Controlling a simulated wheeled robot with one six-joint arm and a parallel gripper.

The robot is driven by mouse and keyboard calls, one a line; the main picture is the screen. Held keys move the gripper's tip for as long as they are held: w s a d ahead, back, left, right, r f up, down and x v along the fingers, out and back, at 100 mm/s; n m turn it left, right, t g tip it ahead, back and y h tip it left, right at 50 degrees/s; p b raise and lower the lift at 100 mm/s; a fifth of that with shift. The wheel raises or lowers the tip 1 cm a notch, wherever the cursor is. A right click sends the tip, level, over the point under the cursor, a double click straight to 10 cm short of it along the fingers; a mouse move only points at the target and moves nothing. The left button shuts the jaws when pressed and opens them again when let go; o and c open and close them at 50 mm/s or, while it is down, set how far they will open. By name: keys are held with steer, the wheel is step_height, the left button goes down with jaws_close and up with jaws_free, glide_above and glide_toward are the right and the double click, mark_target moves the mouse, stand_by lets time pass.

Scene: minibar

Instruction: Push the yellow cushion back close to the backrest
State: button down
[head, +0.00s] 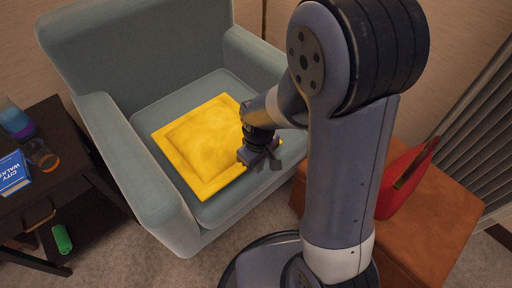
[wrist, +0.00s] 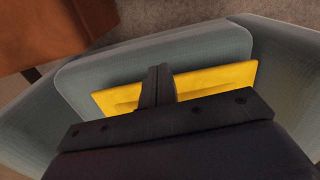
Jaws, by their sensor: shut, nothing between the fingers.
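The yellow cushion (head: 205,148) lies flat on the seat of a grey-green armchair (head: 165,215). In the head view a strip of bare seat shows between the cushion and the backrest (head: 145,45). The cushion reaches close to the seat's front edge. My gripper (head: 262,163) is shut and empty, over the cushion's right part, and my arm hides that corner. In the wrist view the shut fingers (wrist: 157,85) stand in front of the cushion (wrist: 215,82) and hide its middle. I cannot tell whether they touch it.
The armrests (head: 130,165) flank the seat. A dark side table (head: 60,190) at left holds a blue book (head: 12,172), a glass (head: 42,155) and a bottle; a green can (head: 62,239) is below. An orange-brown ottoman (head: 430,220) with a red bag (head: 403,180) stands right.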

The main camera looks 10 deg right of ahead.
steer(key=w+f+b, duration=0.1)
steer(key=f, duration=0.2)
steer(key=w+a+f+b, duration=0.1)
steer(key=f+b, duration=0.1)
steer(key=f, duration=0.1)
steer(key=w+f+b, duration=0.1)
steer(key=f, duration=0.3)
steer(key=shift+a+b, duration=0.3)
steer(key=shift+b, duration=0.05)
steer(key=shift+w+a, duration=0.35)
steer(key=shift+w, duration=0.05)
